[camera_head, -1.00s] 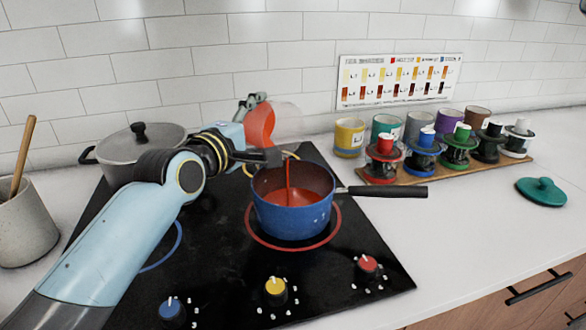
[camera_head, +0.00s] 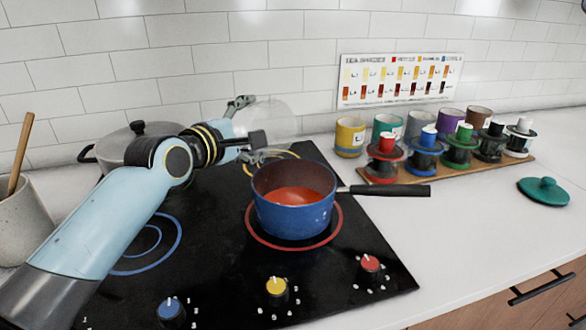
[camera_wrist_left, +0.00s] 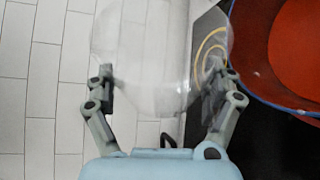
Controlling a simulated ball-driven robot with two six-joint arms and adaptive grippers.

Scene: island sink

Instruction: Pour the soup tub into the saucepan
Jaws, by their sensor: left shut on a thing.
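The soup tub (camera_head: 268,122) is clear and looks empty. It shows behind and left of the saucepan in the head view. My left gripper (camera_head: 252,122) is shut on it, and the tub is held above the back of the stove. In the left wrist view, the tub (camera_wrist_left: 160,50) sits between the two fingers (camera_wrist_left: 160,88). The blue saucepan (camera_head: 293,215) stands on the red-ringed burner, with its black handle pointing right. Red soup (camera_head: 296,198) lies in it. The saucepan's rim (camera_wrist_left: 262,92) and red soup (camera_wrist_left: 295,50) show at the right of the wrist view. My right gripper is not seen.
A grey lidded pot (camera_head: 125,160) stands at the back left of the black stove (camera_head: 215,285). A stone crock (camera_head: 22,225) with a wooden stick is at far left. A teal lid (camera_head: 543,190) lies on the counter.

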